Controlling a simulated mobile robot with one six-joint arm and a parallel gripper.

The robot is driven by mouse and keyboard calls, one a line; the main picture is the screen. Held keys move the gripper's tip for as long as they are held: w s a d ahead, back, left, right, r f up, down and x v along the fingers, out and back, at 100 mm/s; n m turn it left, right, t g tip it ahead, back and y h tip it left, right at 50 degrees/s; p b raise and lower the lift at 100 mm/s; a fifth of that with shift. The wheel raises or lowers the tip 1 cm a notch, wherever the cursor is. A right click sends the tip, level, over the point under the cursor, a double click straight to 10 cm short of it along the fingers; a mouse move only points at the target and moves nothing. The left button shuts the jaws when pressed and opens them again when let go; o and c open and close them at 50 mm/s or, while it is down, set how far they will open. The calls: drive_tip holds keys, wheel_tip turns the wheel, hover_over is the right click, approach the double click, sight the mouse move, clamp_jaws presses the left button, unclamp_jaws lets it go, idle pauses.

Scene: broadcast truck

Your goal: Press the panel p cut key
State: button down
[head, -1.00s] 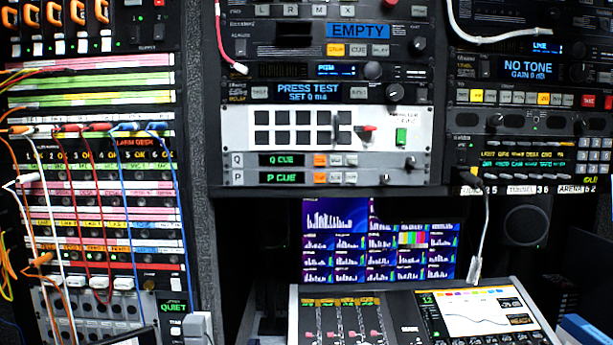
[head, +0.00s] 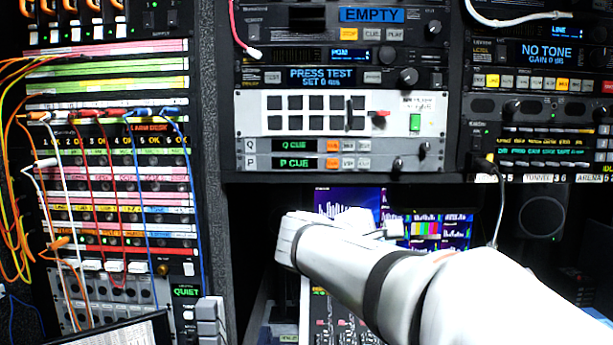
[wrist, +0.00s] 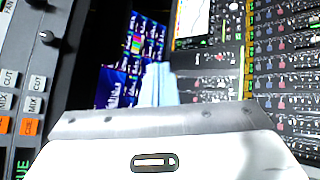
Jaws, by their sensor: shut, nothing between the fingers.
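Panel P (head: 255,163) is the lower of two slim grey strips in the rack, with a green P CUE display. Its cut key (head: 364,163) is the pale rightmost of three keys, beside a mix key and an orange cue key. In the wrist view the strips stand sideways at the left, and the panel P cut key (wrist: 37,83) is in the column nearer the monitors. My gripper (wrist: 157,85) is shut and empty, over the monitor and desk area, to the right of the keys and apart from them. In the head view my arm is below the panel; its fingertips are unclear.
Panel Q (head: 255,146) with matching keys is directly above panel P. Knobs (head: 398,164) stick out at the strip's right end. A patch bay (head: 110,180) with hanging cables is at left. Monitors (head: 440,228) and a mixing desk (wrist: 285,75) lie below the rack.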

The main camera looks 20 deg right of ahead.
sight(363, 168)
drive_tip(key=w+r+n+t+h, duration=0.2)
drive_tip(key=w+r+n+h, duration=0.2)
drive_tip(key=r, duration=0.8)
drive_tip(key=shift+w+a+t+h, duration=0.4)
drive_tip(key=shift+w+a, duration=0.05)
drive_tip(key=shift+w, duration=0.15)
drive_tip(key=shift+w+d+p, duration=0.4)
drive_tip(key=shift+w, duration=1)
drive_tip(key=shift+w+d+p, duration=0.45)
drive_tip(key=shift+w, duration=1)
drive_tip(key=shift+w+d+p, duration=0.4)
drive_tip(key=shift+w, duration=1)
drive_tip(key=shift+w, duration=0.1)
drive_tip(key=shift+w+d, duration=0.1)
drive_tip(key=shift+w, duration=0.25)
drive_tip(key=shift+w+d, duration=0.1)
drive_tip(key=shift+w, duration=0.2)
drive_tip(key=shift+s, duration=0.15)
drive_tip(key=shift+s+a+b, duration=0.2)
drive_tip(key=shift+s+b, duration=0.2)
drive_tip(key=shift+s, duration=0.2)
